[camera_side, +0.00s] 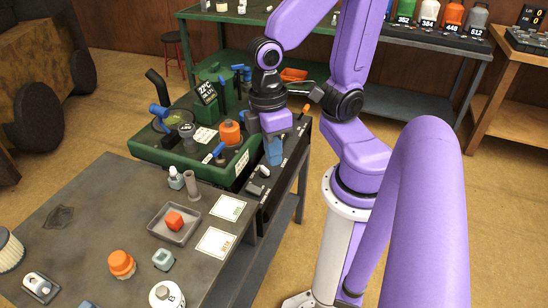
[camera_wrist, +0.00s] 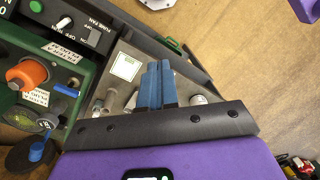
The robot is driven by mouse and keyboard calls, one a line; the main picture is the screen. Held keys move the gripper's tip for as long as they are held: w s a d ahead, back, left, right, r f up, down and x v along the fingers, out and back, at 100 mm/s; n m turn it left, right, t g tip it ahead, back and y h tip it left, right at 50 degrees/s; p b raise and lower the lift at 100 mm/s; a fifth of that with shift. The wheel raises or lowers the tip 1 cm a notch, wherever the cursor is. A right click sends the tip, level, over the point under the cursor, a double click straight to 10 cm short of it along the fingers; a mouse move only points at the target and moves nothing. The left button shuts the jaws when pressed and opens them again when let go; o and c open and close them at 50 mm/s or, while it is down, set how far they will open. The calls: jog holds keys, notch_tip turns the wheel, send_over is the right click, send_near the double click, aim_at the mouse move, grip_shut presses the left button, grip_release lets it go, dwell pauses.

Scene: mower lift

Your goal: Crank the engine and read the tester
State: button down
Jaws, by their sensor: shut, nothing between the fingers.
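The engine (camera_side: 190,140) is a green assembly with an orange cap (camera_side: 230,132) and blue handles, on the bench in the side view. A dark sign reading 22°C (camera_side: 207,92) stands at its back. My gripper (camera_side: 276,156) is beside the engine's right edge, above the black switch panel (camera_side: 268,184). In the wrist view its blue fingers (camera_wrist: 158,66) are together and empty. The orange cap (camera_wrist: 26,74) and a small round dial (camera_wrist: 46,121) show at left; the dial's reading is too small to tell. I cannot make out the tester with certainty.
In the wrist view a green button (camera_wrist: 36,6) and a fume fan switch (camera_wrist: 95,38) are on the panel. The grey front bench (camera_side: 100,215) holds a tray (camera_side: 158,232) with a red block, an orange cap (camera_side: 121,264) and two cards. Shelved bottles stand at the back right.

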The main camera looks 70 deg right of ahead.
jog(key=w+d+f+m+y, duration=0.35)
jog(key=w+d+m, duration=0.2)
jog(key=m, duration=0.65)
jog(key=w+d+f+m+y, duration=0.4)
jog(key=w+m, duration=0.3)
jog(key=m, duration=0.6)
jog(key=d+f+m+t+h, duration=0.1)
jog(key=d+f+m+t, duration=0.3)
jog(key=d+m, duration=0.6)
jog(key=s+d+f+m+t+h, duration=0.1)
jog(key=d+f+m+t, duration=0.3)
jog(key=d+m, duration=0.7)
jog(key=shift+s+f+m, duration=0.15)
jog(key=shift+f+m, duration=0.15)
jog(key=shift+m, duration=0.1)
jog(key=shift+f, duration=4.4)
jog(key=shift+f, duration=0.15)
jog(key=shift+f, duration=0.25)
